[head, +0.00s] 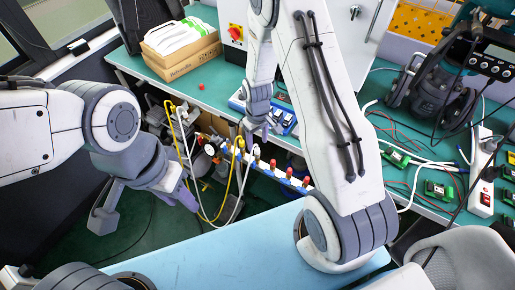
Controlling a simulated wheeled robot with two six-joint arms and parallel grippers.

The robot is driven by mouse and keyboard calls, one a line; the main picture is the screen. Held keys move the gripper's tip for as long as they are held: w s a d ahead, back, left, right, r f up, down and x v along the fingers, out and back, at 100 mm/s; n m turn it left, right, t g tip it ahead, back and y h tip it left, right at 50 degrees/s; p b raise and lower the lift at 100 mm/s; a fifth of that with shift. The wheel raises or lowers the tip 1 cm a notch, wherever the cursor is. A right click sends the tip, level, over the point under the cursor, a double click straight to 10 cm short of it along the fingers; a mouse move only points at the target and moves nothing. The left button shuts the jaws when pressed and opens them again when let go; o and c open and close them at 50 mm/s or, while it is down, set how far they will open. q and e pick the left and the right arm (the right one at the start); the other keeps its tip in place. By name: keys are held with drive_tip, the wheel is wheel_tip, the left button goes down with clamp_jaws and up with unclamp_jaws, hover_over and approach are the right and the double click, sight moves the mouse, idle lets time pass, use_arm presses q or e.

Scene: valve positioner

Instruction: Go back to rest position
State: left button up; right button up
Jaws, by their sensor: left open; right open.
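My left gripper (145,208) is at the left of the head view, its two fingers spread wide over the dark green floor area. It is open, with nothing visible between the fingers. My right arm rises from the lower right and bends down at the top. Its gripper (261,132) points down near the front edge of the green bench, just above a blue rail (285,179) with several red-capped fittings. It holds nothing that I can see; whether it touches the fittings or hoses is unclear. Yellow (226,190) and white hoses loop between the two grippers.
A green bench (213,92) runs across the back with a cardboard box (181,55), a white cabinet (352,25) and a black device (433,88). Cables and green modules (438,190) lie at right. A light blue surface (225,252) is in front, mostly clear; a grey chair (470,258) stands lower right.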

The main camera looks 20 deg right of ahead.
drive_tip(key=shift+r, duration=2.25)
drive_tip(key=shift+a+r, duration=0.1)
drive_tip(key=s+a+r+n, duration=0.2)
drive_tip(key=s+a+r, duration=0.7)
drive_tip(key=a+r, duration=0.3)
drive_tip(key=s+a+r+n, duration=0.1)
drive_tip(key=s+r, duration=0.2)
drive_tip(key=s, duration=0.4)
drive_tip(key=s+a+r+n+y, duration=0.1)
drive_tip(key=s+r, duration=0.3)
drive_tip(key=s, duration=0.3)
drive_tip(key=shift+s, duration=0.35)
drive_tip(key=shift+r, duration=0.15)
